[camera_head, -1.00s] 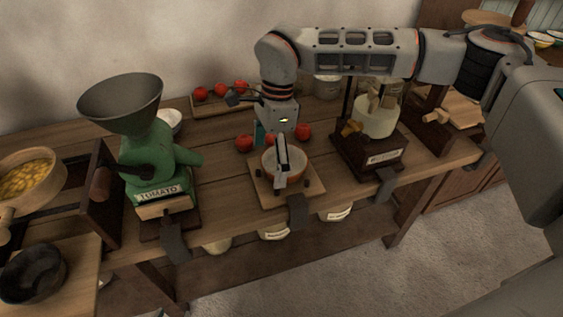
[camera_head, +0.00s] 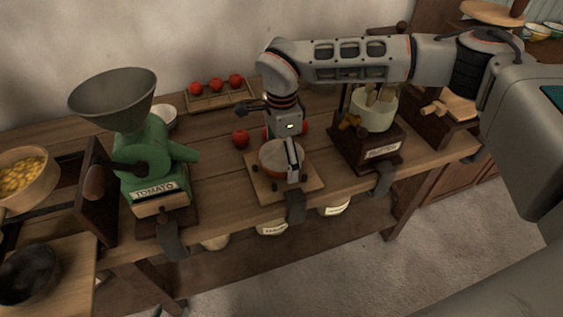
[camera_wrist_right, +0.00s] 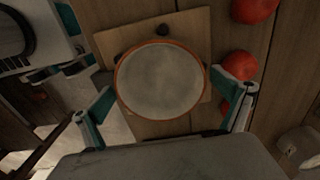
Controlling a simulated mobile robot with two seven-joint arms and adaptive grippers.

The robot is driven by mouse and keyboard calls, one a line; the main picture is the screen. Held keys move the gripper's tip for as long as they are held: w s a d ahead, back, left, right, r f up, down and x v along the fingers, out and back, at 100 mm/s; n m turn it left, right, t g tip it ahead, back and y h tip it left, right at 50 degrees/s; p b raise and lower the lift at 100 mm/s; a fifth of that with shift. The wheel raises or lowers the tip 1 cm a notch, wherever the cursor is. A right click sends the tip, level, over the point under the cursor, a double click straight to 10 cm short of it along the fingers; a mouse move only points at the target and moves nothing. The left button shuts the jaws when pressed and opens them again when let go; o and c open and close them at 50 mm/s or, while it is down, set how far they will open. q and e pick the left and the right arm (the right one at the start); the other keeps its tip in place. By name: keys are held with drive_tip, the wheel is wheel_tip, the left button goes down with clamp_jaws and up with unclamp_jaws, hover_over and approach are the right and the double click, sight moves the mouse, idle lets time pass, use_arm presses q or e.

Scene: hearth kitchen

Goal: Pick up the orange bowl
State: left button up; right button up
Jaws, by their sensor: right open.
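The orange bowl (camera_head: 269,160) sits on a small wooden board (camera_head: 260,188) near the front edge of the bench. Its orange rim and pale grey inside show whole in the right wrist view (camera_wrist_right: 160,80). My right gripper (camera_head: 282,157) points down at the bowl and partly covers it in the head view. In the right wrist view the gripper (camera_wrist_right: 170,106) is open, with one teal-edged finger on each side of the bowl and nothing held. I cannot tell whether a finger touches the rim. My left gripper is not in view.
Red tomatoes (camera_head: 240,138) lie close behind the bowl. A green mill (camera_head: 148,160) stands to the left, and a dark wooden box with a pale pot (camera_head: 373,112) to the right. A tray (camera_head: 222,96) with tomatoes is at the back.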

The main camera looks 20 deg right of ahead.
drive_tip(key=c, duration=1.3)
drive_tip(key=shift+r, duration=0.1)
